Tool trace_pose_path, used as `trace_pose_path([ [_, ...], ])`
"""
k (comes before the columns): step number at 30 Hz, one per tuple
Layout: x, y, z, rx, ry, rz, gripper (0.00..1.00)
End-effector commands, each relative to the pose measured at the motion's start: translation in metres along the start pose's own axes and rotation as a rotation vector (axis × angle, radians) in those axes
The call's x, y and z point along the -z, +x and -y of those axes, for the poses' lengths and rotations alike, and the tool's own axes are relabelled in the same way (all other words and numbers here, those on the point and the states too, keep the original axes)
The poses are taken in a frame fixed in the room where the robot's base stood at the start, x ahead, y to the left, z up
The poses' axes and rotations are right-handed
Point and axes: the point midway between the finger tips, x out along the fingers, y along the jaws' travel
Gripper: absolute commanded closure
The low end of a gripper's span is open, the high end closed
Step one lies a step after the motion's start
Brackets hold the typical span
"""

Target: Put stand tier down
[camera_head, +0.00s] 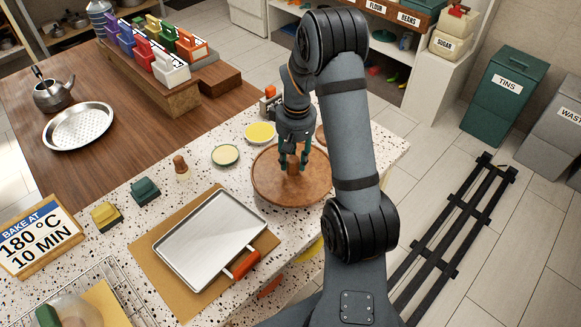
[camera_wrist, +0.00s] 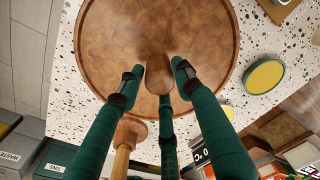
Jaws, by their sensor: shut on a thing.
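The stand tier (camera_head: 268,188) is a round brown wooden disc with a short central post (camera_head: 293,169). It lies flat-side up at the right part of the speckled counter. I cannot tell whether it touches the counter or is just above it. My gripper (camera_head: 293,160) points down over the disc's middle and is shut on the post. In the wrist view the disc (camera_wrist: 200,30) fills the upper middle, and the dark green fingers (camera_wrist: 158,82) close around the post (camera_wrist: 158,62).
A wooden piece with a round top and stem (camera_wrist: 124,145) is close beside the disc. A yellow-topped dish (camera_head: 260,132) and a pale dish (camera_head: 225,155) stand left of the disc. A metal tray (camera_head: 210,240) with an orange handle lies in front on a brown board.

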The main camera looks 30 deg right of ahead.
Motion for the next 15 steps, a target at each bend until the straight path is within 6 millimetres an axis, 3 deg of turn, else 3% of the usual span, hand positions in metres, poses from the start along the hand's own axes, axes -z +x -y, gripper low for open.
trace_pose_path([
  [15, -0.002, 0.044, 0.005, 0.000, 0.003, -0.001, 1.00],
])
